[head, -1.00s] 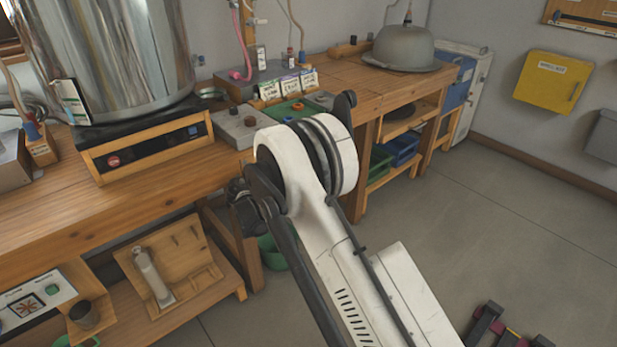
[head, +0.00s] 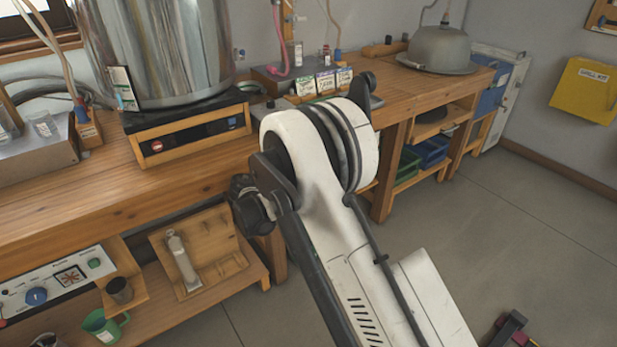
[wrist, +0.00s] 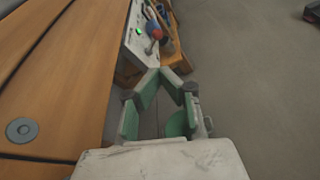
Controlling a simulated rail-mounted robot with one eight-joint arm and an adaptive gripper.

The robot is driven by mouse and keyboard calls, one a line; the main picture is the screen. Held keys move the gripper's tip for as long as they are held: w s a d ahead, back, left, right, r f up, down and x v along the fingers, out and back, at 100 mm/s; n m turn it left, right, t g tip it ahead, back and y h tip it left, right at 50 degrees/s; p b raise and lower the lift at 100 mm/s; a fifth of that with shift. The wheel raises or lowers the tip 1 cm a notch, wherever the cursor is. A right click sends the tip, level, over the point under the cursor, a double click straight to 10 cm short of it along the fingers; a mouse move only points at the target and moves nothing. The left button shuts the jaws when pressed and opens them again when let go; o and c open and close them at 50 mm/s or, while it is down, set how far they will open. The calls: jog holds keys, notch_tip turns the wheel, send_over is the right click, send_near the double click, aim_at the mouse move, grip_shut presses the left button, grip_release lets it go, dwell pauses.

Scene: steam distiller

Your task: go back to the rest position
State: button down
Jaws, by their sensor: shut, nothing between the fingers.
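In the wrist view my gripper (wrist: 161,74) has its two green-padded fingers meeting at the tips, with nothing between them. It is above the floor beside the front edge of the wooden bench (wrist: 60,70). A green shape shows behind the right finger; I cannot tell whether it is a mug or part of the gripper. In the head view my white arm fills the middle in front of the bench (head: 60,215), and its fingers cannot be made out there.
A large steel vessel (head: 160,50) stands on a wood-framed heater (head: 190,135) at the left. A grey domed lid (head: 436,48) sits at the back right. Below are a control panel (head: 55,285) and a green mug (head: 105,325). The floor at right is mostly clear.

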jog(key=shift+d, duration=0.1)
jog(key=s+d+r+m+g+y, duration=0.2)
jog(key=s+d+r+m, duration=0.4)
jog(key=d+r, duration=0.4)
jog(key=s+d+r+m+g+y, duration=0.2)
jog(key=s+d+r+m+y, duration=0.15)
jog(key=s+d+r, duration=0.55)
jog(key=s+d+m+y, duration=0.2)
jog(key=s+d+m, duration=0.3)
jog(key=s, duration=0.9)
jog(key=s+d+m+y, duration=0.3)
jog(key=s+m, duration=0.5)
jog(key=s, duration=0.7)
notch_tip(320, 180, up, 17)
jog(key=p, duration=1.6)
jog(key=shift+w+t+p, duration=0.25)
jog(key=shift+t+p, duration=0.05)
jog(key=shift+p, duration=0.05)
jog(key=shift+h, duration=0.25)
